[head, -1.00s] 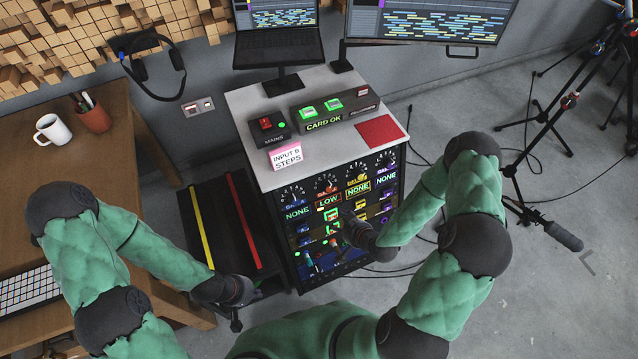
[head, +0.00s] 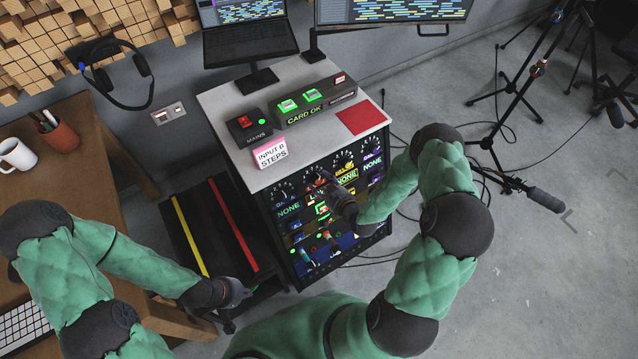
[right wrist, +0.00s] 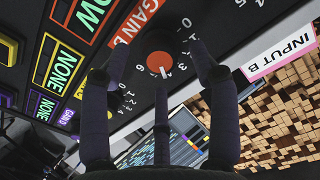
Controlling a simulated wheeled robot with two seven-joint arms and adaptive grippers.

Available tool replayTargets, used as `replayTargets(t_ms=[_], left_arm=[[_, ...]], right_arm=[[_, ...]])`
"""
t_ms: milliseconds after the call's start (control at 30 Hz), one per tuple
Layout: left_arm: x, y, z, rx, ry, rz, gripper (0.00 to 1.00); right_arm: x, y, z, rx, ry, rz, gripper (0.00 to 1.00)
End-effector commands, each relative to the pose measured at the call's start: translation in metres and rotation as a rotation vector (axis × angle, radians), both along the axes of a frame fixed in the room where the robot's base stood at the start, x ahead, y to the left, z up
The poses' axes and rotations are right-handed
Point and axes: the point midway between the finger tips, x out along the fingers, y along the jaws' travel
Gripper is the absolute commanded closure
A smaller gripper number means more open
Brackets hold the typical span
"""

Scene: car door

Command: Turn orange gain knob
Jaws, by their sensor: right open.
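The orange gain knob (right wrist: 160,63) shows in the right wrist view on the dark panel, beside the orange GAIN B lettering (right wrist: 135,22). Its white pointer line points down and slightly right on the number scale. My right gripper (right wrist: 150,75) is open, with its dark fingers spread around the knob. Whether any finger touches it I cannot tell. In the head view my right gripper (head: 325,187) is at the upper part of the rack panel (head: 290,228) and hides the knob. My left gripper (head: 236,300) hangs low beside the rack; its fingers are unclear.
The rack's top holds a MAINS box (head: 249,126), a CARD OK unit (head: 315,100), a pink INPUT B STEPS sign (head: 270,152) and a red square (head: 361,119). A wooden desk (head: 90,185) is at left. Microphone stands (head: 520,105) and cables are at right.

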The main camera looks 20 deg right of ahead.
Motion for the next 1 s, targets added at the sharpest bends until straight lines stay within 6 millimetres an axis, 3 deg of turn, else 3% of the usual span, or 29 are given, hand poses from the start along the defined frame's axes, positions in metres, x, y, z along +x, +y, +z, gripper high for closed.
replayTargets(t_ms=[200, 533, 567, 700, 767, 1000], left_arm=[[0.0, 0.0, -0.007, 0.0, 0.0, 0.0, 1.0], [0.0, 0.0, -0.007, 0.0, -0.001, 0.0, 1.0], [0.0, 0.0, -0.007, 0.0, -0.001, 0.0, 1.0], [0.0, 0.0, -0.007, 0.0, -0.001, 0.0, 1.0], [0.0, 0.0, -0.007, 0.0, -0.001, 0.0, 1.0], [0.0, 0.0, -0.007, 0.0, -0.001, 0.0, 1.0]], right_arm=[[0.018, 0.003, -0.008, 0.0, 0.0, 0.0, 0.39], [0.022, 0.003, -0.008, 0.0, 0.001, 0.0, 0.39], [0.021, 0.003, -0.008, 0.0, 0.001, 0.0, 0.41], [0.021, 0.003, -0.008, 0.0, 0.001, 0.0, 0.81], [0.021, 0.003, -0.008, 0.0, 0.001, 0.0, 0.95], [0.021, 0.003, -0.008, 0.01, 0.003, -0.004, 0.95]])
